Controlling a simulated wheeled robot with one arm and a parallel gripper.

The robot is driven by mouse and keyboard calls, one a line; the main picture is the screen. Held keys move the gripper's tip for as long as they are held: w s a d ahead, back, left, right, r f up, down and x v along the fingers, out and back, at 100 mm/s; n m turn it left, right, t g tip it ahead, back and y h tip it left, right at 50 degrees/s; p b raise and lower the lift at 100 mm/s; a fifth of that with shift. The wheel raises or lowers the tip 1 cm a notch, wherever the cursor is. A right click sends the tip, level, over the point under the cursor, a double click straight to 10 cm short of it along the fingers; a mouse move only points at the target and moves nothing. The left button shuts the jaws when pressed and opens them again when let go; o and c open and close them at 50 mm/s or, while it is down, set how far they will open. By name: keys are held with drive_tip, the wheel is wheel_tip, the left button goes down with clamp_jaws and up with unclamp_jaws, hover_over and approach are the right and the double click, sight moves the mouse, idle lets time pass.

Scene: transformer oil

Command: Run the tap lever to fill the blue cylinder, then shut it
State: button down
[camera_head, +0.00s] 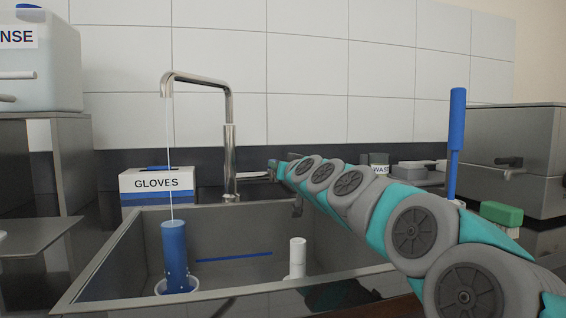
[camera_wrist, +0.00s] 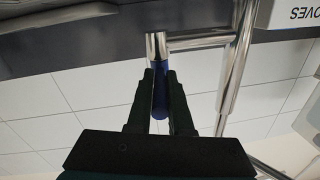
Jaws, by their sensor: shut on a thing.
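The blue cylinder (camera_head: 174,248) stands upright in the sink, its foot in a white round dish. The chrome tap (camera_head: 229,150) arches over it, and a thin stream of water (camera_head: 169,150) falls from the spout to the cylinder's top. The water level inside cannot be seen. The tap lever (camera_head: 252,176) points right from the tap's lower body. In the wrist view, my gripper (camera_wrist: 160,82) is shut on the blue grip of the tap lever (camera_wrist: 160,100). In the head view, my gripper (camera_head: 275,168) is small and partly hidden by my arm.
The sink (camera_head: 120,243) also holds a white upright fitting (camera_head: 297,256) and a blue strip. A GLOVES box (camera_head: 157,184) stands behind at left. A tall blue-handled tool (camera_head: 456,140), a green block (camera_head: 501,213) and a grey metal box are at right.

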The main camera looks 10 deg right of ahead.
drive_tip(key=h+p, duration=0.1)
drive_tip(key=m+p, duration=0.1)
drive_tip(key=shift+s+a+r+h+p, duration=0.1)
drive_tip(key=shift+a+r+h+p, duration=0.2)
drive_tip(key=shift+r+h, duration=0.1)
drive_tip(key=shift+f, duration=0.35)
drive_tip(key=c, duration=0.8)
unclamp_jaws()
drive_tip(key=shift+c, duration=0.2)
drive_tip(key=shift+s+f, duration=0.1)
drive_tip(key=s, duration=0.7)
drive_tip(key=shift+s+d+b, duration=0.25)
drive_tip(key=shift+d+b, duration=0.1)
drive_tip(key=shift+b, duration=0.05)
